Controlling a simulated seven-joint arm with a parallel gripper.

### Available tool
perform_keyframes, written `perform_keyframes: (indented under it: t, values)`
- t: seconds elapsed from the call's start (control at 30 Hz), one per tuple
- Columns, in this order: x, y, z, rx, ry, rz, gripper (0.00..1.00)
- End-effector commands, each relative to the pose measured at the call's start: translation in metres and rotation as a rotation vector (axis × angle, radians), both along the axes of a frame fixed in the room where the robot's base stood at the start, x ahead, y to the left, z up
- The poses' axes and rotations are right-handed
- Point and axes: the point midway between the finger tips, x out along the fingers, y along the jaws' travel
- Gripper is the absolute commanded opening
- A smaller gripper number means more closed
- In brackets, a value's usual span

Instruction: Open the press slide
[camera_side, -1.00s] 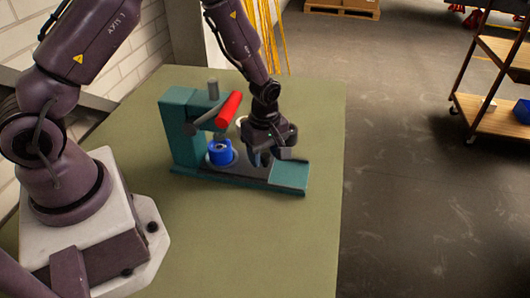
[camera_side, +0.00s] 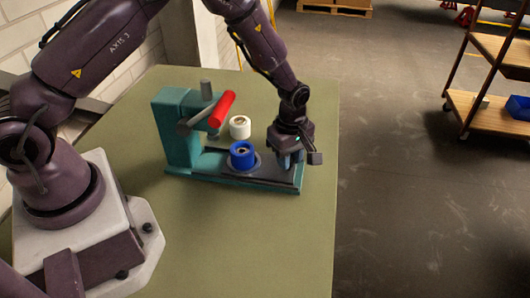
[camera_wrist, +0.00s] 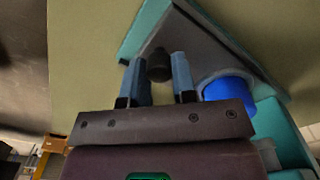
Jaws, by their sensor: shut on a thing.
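The teal press (camera_side: 180,130) stands on the green table, with a red-gripped lever (camera_side: 223,108). Its dark slide (camera_side: 258,170) is drawn out to the right along the teal base. A blue cylindrical piece (camera_side: 242,155) sits upright on the slide, right of the press column and clear of the lever; it also shows in the wrist view (camera_wrist: 230,92). My gripper (camera_side: 287,160) is at the right end of the slide. In the wrist view its two blue-grey fingers stand either side of the slide's dark knob (camera_wrist: 159,64), shut on it.
A white ring-shaped piece (camera_side: 240,127) stands on the table behind the press. The table is bare in front of the press (camera_side: 220,240). A shelf trolley (camera_side: 490,110) and a pallet (camera_side: 335,8) stand on the floor beyond.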

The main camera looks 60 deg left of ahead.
Motion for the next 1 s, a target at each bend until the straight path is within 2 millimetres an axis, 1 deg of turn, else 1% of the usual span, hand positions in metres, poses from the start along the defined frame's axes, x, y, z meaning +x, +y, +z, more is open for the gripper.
perform_keyframes:
  t: [0.03, 0.1, 0.2, 0.33, 0.57, 0.6, 0.7, 1.0]
  values:
    - [0.01, -0.009, 0.0, 0.001, -0.005, -0.004, 0.0]
    - [0.019, -0.017, 0.0, 0.001, -0.005, -0.002, 0.0]
    - [0.027, -0.026, 0.0, 0.0, -0.004, 0.0, 0.0]
    - [0.03, -0.029, 0.0, 0.0, -0.003, 0.002, 0.0]
    - [0.03, -0.029, 0.001, 0.0, -0.002, 0.003, 0.0]
    - [0.03, -0.029, 0.001, 0.0, -0.002, 0.003, 0.3]
    - [0.029, -0.029, 0.001, 0.0, -0.001, 0.002, 0.51]
    - [0.029, -0.029, 0.002, 0.0, -0.001, 0.001, 0.51]
